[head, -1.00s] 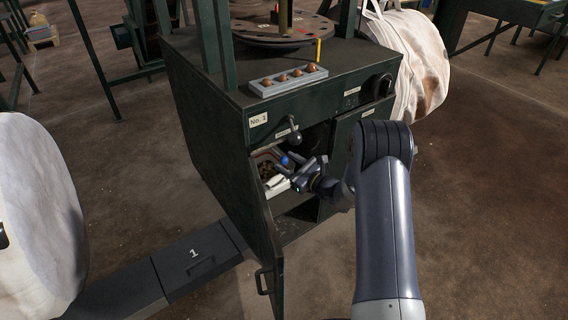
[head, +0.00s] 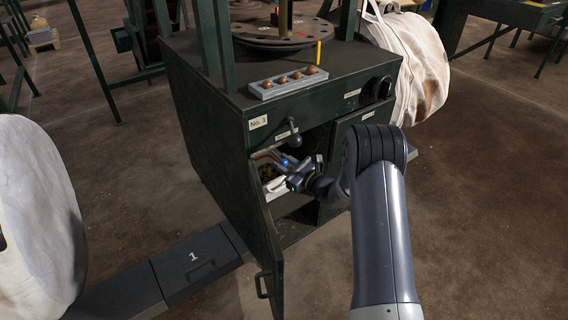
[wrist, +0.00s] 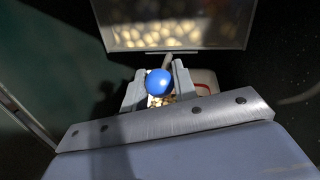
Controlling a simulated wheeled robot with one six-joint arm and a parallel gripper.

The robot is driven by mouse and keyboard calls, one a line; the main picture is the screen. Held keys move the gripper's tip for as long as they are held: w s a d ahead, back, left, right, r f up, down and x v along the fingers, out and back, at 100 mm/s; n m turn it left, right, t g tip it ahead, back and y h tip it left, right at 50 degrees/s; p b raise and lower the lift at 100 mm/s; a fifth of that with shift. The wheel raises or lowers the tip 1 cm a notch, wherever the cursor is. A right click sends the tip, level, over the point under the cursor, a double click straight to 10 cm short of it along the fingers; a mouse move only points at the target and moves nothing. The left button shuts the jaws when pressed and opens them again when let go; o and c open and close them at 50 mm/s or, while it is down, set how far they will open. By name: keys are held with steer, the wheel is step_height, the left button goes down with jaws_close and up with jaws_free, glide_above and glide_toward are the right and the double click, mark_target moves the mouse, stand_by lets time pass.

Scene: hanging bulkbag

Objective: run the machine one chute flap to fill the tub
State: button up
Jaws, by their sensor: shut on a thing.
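The machine marked No. 1 (head: 259,122) stands in the middle of the head view with its left front door (head: 265,240) swung open. My gripper (wrist: 159,84) reaches into that opening. Its two grey fingers are shut on a round blue knob (wrist: 159,82), which also shows small in the head view (head: 285,162). A pale tub (wrist: 203,78) with a red line on it is partly visible behind the fingers, with pale nut-like pieces (wrist: 160,101) just below the knob. Most of the tub and whatever the knob is fixed to are hidden.
In the wrist view a framed panel (wrist: 170,36) shows more pale pieces above the knob. A black-knobbed lever (head: 295,139) sits above the opening. A tray of brown balls (head: 288,82) lies on the machine top. White bags (head: 35,215) stand at either side.

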jaws_close()
steer(key=shift+r+g+h+p, duration=0.4)
steer(key=shift+r+p, duration=0.2)
steer(key=shift+p, duration=0.4)
steer(key=shift+r+g+h+p, duration=0.2)
steer(key=shift+g+h+p, duration=0.2)
steer(key=shift+p, duration=0.45)
steer(key=shift+f, duration=0.1)
steer(key=o, duration=0.9)
jaws_free()
steer(key=shift+o, duration=0.2)
